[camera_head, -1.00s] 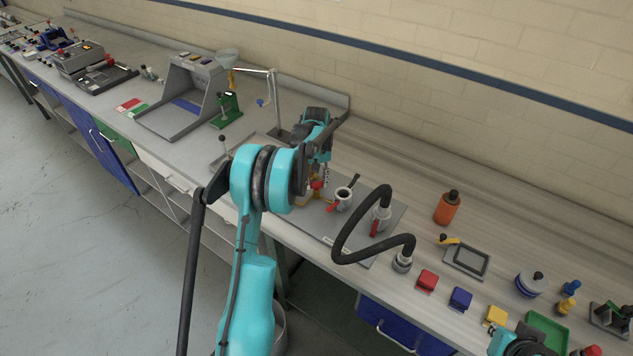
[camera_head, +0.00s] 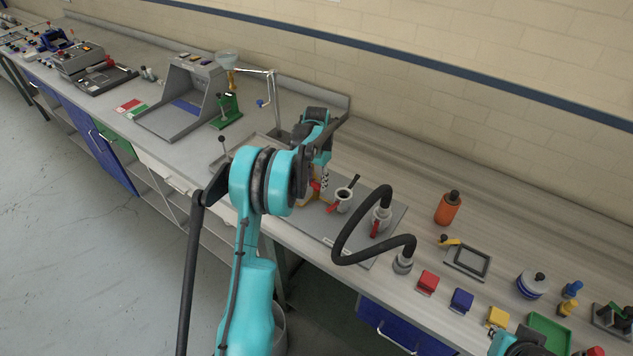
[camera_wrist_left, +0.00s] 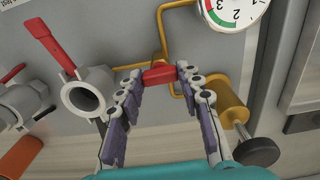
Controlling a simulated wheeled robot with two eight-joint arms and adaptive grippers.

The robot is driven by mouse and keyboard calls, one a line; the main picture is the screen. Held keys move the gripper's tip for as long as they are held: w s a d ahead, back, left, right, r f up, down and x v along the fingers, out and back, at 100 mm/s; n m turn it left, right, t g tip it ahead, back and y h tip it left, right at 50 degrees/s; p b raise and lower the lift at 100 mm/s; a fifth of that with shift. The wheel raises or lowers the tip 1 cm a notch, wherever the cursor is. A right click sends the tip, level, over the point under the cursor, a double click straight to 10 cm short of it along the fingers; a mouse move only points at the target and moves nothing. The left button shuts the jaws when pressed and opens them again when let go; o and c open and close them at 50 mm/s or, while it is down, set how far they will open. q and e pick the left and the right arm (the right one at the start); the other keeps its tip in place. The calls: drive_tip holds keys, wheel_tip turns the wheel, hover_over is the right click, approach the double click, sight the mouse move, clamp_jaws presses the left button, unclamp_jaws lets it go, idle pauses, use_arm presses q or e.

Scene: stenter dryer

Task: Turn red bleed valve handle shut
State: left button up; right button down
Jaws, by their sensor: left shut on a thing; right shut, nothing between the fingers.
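My left gripper (camera_wrist_left: 160,88) is shut on a small red handle (camera_wrist_left: 160,75) among thin brass pipes in the left wrist view. Its two jointed fingers touch the handle from both sides. In the head view, the left gripper (camera_head: 323,181) points down at the panel, and my own arm partly hides the handle. I take this handle for the bleed valve's; its valve body is hidden. My right gripper (camera_head: 520,343) is at the bottom right edge, shut and empty, with its fingers hardly visible.
A grey valve with a red lever (camera_wrist_left: 48,42) stands left of the fingers. A pressure gauge (camera_wrist_left: 232,8) and a brass cylinder with a black knob (camera_wrist_left: 225,100) are to the right. A black hose (camera_head: 347,238) arches over the panel's right end.

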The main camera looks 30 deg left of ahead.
sight(317, 183)
use_arm(q)
drive_tip(key=shift+m, duration=0.3)
drive_tip(key=o, duration=1.2)
drive_tip(key=shift+c, duration=0.2)
wheel_tip(317, 183, up, 12)
